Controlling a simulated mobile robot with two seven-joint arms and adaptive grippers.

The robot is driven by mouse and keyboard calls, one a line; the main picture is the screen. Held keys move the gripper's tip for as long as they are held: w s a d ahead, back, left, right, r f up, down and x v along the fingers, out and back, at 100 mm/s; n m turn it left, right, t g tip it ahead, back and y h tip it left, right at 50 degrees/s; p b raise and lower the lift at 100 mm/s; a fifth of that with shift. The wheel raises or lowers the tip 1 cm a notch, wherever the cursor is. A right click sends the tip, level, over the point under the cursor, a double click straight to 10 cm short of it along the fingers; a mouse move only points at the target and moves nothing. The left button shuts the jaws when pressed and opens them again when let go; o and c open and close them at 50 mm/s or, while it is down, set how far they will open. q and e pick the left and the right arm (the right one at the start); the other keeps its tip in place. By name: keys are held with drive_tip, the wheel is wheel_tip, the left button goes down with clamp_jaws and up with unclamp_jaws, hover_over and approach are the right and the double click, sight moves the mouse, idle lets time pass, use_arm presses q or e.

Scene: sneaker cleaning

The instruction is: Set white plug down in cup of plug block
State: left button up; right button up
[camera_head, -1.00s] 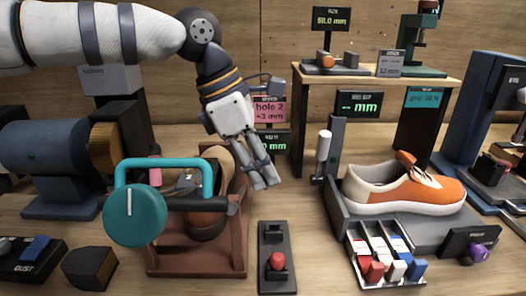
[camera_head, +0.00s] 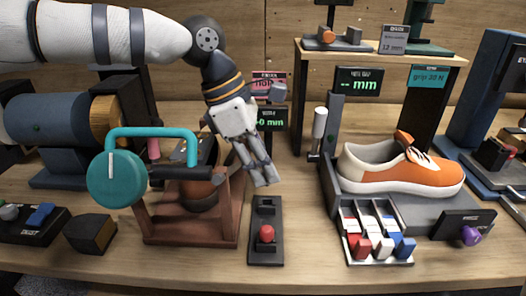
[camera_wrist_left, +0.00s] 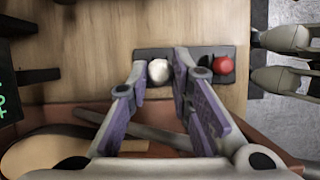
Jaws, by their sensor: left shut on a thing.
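The plug block (camera_head: 257,252) is a narrow black block near the front edge of the bench. A red plug (camera_head: 266,234) stands in its near part; it also shows in the left wrist view (camera_wrist_left: 223,66). My left gripper (camera_head: 266,182) points down just above the far part of the block. It is shut on the white plug (camera_wrist_left: 159,71), whose round top shows between the fingertips in the left wrist view. The fingers hide the plug in the head view, and I cannot tell whether it touches the cup. My right gripper (camera_wrist_left: 254,57) shows at that view's right edge, fingers apart.
A brown frame (camera_head: 190,232) with a teal handle and disc stands close on the left. An orange and white sneaker (camera_head: 400,168) rests on a grey stand to the right, behind a tray of red, white and blue pieces (camera_head: 375,240). Bare bench lies right of the block.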

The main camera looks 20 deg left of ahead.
use_arm(q)
drive_tip(key=shift+f, duration=1.45)
drive_tip(key=shift+f, duration=0.75)
idle(1.1)
drive_tip(key=shift+r+p, duration=0.3)
drive_tip(key=shift+r, duration=0.2)
drive_tip(key=shift+f, duration=0.6)
idle(1.5)
drive_tip(key=o, duration=0.9)
drive_tip(key=shift+o, duration=0.2)
drive_tip(key=v, duration=1.2)
